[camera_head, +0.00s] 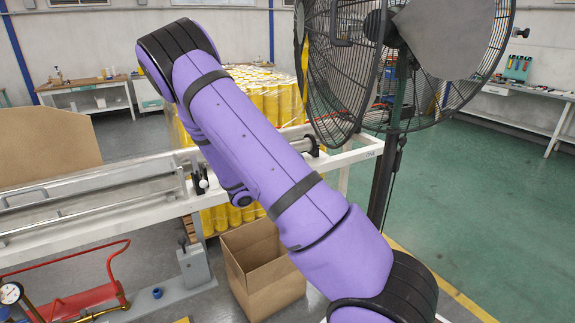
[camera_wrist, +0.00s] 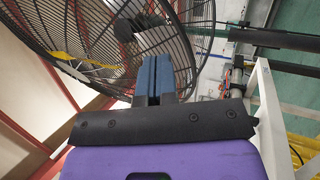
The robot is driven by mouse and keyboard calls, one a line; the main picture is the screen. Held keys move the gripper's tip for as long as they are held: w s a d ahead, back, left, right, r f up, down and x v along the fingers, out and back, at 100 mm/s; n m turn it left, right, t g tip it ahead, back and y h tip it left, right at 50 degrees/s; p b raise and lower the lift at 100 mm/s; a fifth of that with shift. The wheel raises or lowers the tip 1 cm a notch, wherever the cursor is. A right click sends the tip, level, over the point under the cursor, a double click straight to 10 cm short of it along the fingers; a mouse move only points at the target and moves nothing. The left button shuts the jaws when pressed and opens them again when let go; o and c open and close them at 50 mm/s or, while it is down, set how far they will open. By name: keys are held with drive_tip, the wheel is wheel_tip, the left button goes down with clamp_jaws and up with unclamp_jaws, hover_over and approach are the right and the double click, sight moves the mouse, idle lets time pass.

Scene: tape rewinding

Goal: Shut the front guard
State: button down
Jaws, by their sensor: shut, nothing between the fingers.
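The front guard (camera_head: 95,203) looks like a long clear panel with metal rails, along the white machine frame at the left of the head view. Whether it stands open or shut I cannot tell for sure. A small white knob (camera_head: 203,183) is near its right end. My gripper (camera_wrist: 153,62) shows in the wrist view with its two blue fingers together and nothing between them. It points toward the black fan cage in that view. In the head view my purple arm crosses the middle and hides the gripper and part of the machine.
A large black fan (camera_head: 345,70) on a stand is close to the right of my arm. An open cardboard box (camera_head: 262,275) is on the floor below. Yellow rolls (camera_head: 285,100) are stacked behind. A red floor jack (camera_head: 85,300) is at lower left. Green floor at right is clear.

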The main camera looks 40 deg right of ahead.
sight(331, 141)
drive_tip(key=x, duration=0.8)
drive_tip(key=shift+s+d+r, duration=0.15)
drive_tip(key=shift+s+d, duration=0.05)
drive_tip(key=shift+d, duration=0.15)
drive_tip(key=shift+d, duration=0.15)
